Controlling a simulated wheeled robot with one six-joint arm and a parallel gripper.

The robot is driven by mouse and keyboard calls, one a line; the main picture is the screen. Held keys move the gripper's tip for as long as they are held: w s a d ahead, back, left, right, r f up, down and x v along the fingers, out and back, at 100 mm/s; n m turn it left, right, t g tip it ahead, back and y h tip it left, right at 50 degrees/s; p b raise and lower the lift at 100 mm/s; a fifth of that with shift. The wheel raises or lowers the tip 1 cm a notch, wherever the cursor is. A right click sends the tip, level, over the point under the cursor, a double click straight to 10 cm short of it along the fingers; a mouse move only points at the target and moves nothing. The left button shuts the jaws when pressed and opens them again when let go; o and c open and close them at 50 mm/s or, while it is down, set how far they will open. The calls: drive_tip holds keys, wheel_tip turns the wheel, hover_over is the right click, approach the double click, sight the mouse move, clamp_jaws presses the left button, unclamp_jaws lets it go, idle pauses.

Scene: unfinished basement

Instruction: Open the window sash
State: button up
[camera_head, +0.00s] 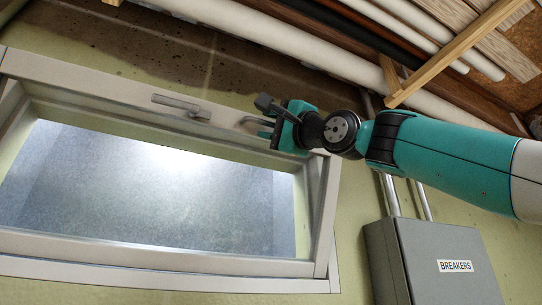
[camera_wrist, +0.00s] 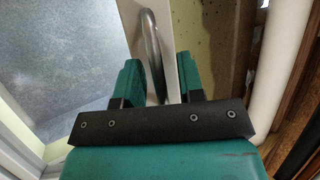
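The window sash (camera_head: 160,258) is a pale grey frame around a frosted pane (camera_head: 150,190), at the left of the head view; it looks closed. A grey lever latch (camera_head: 180,105) is on its top rail. A bent metal handle (camera_head: 250,121) is farther right on that rail, and it also shows in the wrist view (camera_wrist: 152,45). My gripper (camera_head: 272,128) is at this handle, near the sash's upper right corner. In the wrist view my gripper (camera_wrist: 161,80) has its two teal fingers apart. The handle passes between them, close to the left finger; I cannot tell if they touch.
A grey breaker box (camera_head: 432,262) with conduits (camera_head: 405,195) above it is on the wall below my arm. White pipes (camera_head: 300,45) and wooden joists (camera_head: 455,52) run close overhead. The space in front of the pane is clear.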

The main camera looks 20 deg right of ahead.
drive_tip(key=shift+d+f, duration=0.1)
drive_tip(key=b+v, duration=1)
drive_tip(key=v, duration=0.7)
drive_tip(key=shift+b, duration=0.35)
drive_tip(key=shift+s, duration=0.2)
